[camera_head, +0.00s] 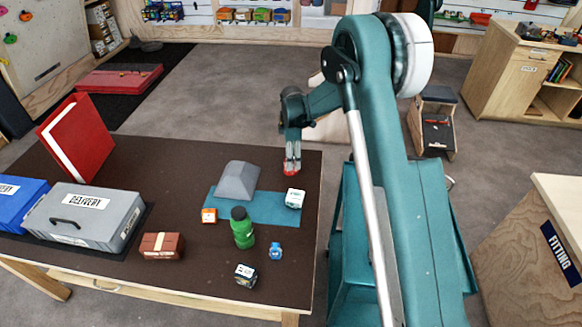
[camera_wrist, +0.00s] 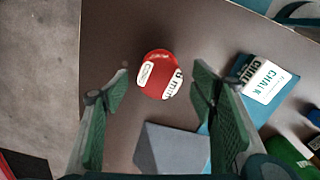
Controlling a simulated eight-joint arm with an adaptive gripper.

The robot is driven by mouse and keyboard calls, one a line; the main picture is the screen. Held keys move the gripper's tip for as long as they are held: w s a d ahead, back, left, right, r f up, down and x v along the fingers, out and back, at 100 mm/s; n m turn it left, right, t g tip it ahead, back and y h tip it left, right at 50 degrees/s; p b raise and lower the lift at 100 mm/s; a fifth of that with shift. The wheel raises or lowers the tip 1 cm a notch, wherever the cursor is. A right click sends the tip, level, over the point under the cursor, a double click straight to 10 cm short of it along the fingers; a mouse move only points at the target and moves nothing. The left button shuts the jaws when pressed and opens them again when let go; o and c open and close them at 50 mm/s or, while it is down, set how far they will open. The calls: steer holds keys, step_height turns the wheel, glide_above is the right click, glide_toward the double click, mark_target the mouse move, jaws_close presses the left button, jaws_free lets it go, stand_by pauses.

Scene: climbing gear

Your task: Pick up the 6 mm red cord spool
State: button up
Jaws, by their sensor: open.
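The red cord spool (camera_wrist: 160,74) stands on the dark table top, with a white label reading partly "mm" in the wrist view. In the head view the spool (camera_head: 291,168) shows as a small red patch under my gripper (camera_head: 292,158), near the table's far right edge. In the wrist view my gripper (camera_wrist: 160,110) is open, with a green-padded finger on each side of the spool's line. The spool appears between and beyond the fingertips, and I see no contact. Its lower part is hidden from both views.
A white and blue chalk box (camera_wrist: 265,79) lies close right of the spool; the head view shows it (camera_head: 295,198) on a blue mat (camera_head: 260,213). A grey block (camera_head: 238,180) is close by. A green bottle (camera_head: 242,228) stands nearer. Bare table lies left of the spool.

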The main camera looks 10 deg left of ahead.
steer(key=shift+f, duration=0.15)
steer(key=shift+a+f, duration=0.15)
steer(key=shift+f, duration=2.3)
steer(key=shift+c, duration=0.6)
steer(key=c, duration=0.9)
